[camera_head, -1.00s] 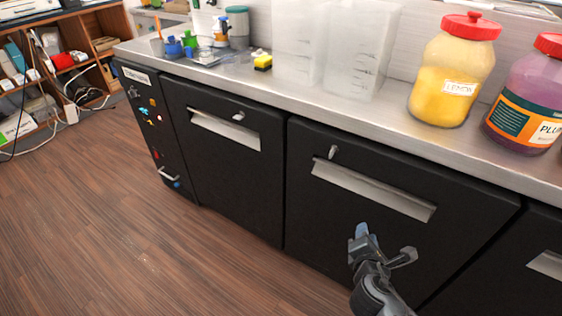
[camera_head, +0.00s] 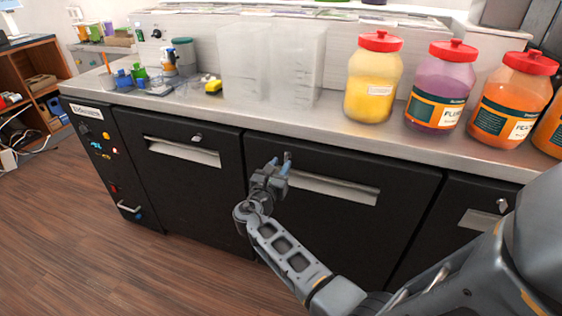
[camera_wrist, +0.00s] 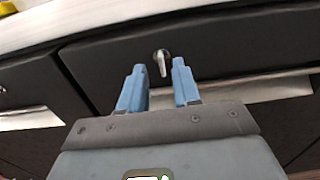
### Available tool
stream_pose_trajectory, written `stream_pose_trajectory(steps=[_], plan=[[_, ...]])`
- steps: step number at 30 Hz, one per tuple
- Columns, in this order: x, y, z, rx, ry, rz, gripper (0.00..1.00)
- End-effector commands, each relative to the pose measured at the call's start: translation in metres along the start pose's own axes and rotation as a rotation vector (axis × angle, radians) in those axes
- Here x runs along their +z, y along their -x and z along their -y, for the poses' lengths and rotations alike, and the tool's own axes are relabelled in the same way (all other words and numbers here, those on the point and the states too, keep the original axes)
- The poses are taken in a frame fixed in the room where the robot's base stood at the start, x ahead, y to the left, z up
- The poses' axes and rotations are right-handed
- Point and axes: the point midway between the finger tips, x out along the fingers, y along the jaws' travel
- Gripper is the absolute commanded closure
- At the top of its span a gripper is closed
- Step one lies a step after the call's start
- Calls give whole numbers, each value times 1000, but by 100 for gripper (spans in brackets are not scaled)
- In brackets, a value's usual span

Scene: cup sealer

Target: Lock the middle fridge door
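The middle fridge door (camera_head: 340,225) is black and looks shut, with a long pale handle (camera_head: 335,187). Its small silver key (camera_wrist: 161,62) sits in the lock near the door's top edge, its grip hanging nearly straight down. In the head view the key (camera_head: 287,156) is partly hidden by my gripper (camera_head: 279,164). In the wrist view my gripper (camera_wrist: 158,70) is open, with its two blue fingers apart. The key shows in the gap just beyond the fingertips, with no contact visible.
The left fridge door (camera_head: 180,180) and right fridge door (camera_head: 450,250) have similar keys and handles. The steel counter (camera_head: 215,108) overhangs above the lock. Clear containers (camera_head: 270,65) and red-lidded jars (camera_head: 373,80) stand on it. The wood floor (camera_head: 90,255) is clear at left.

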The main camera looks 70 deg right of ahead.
Motion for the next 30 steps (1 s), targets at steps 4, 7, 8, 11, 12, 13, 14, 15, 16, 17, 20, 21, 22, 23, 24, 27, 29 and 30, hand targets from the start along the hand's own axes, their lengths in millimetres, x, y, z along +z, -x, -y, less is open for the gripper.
stream_pose_trajectory(steps=[4,7,8,11,12,13,14,15,16,17,20,21,22,23,24,27,29,30], plan=[[0,-18,0,-2,0,0,68],[0,-25,0,0,-2,0,68],[0,-26,0,0,-2,0,68],[0,-28,0,1,-1,-1,68],[0,-28,0,1,-1,-1,68],[0,-28,0,2,-1,-1,68],[0,-28,0,2,-1,-1,68],[0,-28,0,2,-1,-1,68],[0,-28,0,2,-1,-1,68],[0,-28,0,2,-1,-1,69],[0,-28,0,2,-1,-1,79],[0,-28,0,2,-1,-1,82],[0,-28,0,2,-1,-1,85],[0,-28,0,2,-1,-1,88],[0,-28,0,2,-1,-1,92],[0,-28,0,2,-1,-1,100],[0,-28,0,2,-1,-1,100],[0,-28,0,2,-1,-1,100]])
